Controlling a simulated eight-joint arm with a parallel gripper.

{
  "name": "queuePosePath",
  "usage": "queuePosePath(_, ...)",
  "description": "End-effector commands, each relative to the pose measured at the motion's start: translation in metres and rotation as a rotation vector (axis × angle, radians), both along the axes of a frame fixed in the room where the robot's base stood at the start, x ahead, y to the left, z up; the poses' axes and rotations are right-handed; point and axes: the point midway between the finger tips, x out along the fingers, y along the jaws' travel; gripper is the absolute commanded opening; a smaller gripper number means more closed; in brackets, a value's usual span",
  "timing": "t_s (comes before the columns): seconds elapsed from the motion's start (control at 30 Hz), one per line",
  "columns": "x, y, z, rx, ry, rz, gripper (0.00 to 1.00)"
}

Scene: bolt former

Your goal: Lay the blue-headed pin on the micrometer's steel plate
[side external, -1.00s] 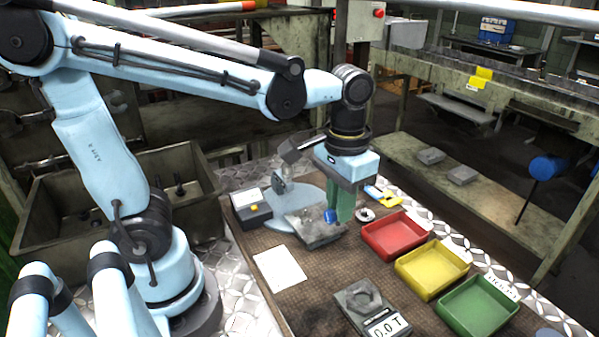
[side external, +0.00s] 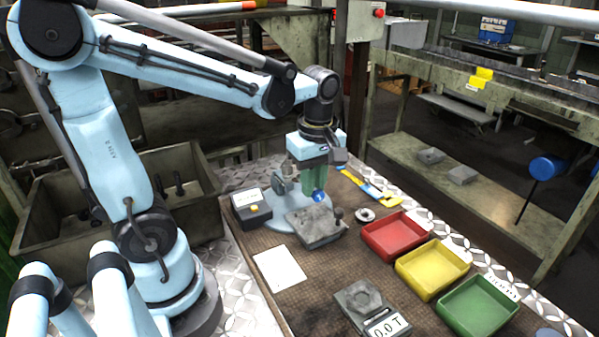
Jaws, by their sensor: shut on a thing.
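My gripper (side external: 316,188) has green fingers shut on the blue-headed pin (side external: 319,197). Only the blue head shows below the fingertips; the shank is hidden. The gripper points down, with the pin above the back of a grey metal block (side external: 312,228) and beside a blue-grey round base (side external: 283,219). A grey upright metal part (side external: 281,183) stands just left of the gripper, and a dark box with a white display and yellow button (side external: 252,211) is further left. These look like the micrometer; its steel plate cannot be made out clearly.
A dark knob (side external: 338,214) stands on the block's right end. A small ring (side external: 365,215) lies right of it, near a yellow-and-blue tool (side external: 376,190). Red (side external: 395,237), yellow (side external: 432,269) and green (side external: 477,306) trays line the right. A scale (side external: 367,304) stands in front.

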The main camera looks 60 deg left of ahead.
Motion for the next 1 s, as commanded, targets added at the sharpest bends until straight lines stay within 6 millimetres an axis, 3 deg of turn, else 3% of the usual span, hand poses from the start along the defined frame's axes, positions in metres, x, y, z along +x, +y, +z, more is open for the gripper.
queuePosePath(0.2,0.000,0.000,-0.024,0.000,0.000,-0.003,0.00)
queuePosePath(1.0,0.000,0.000,-0.070,0.000,0.000,-0.005,0.00)
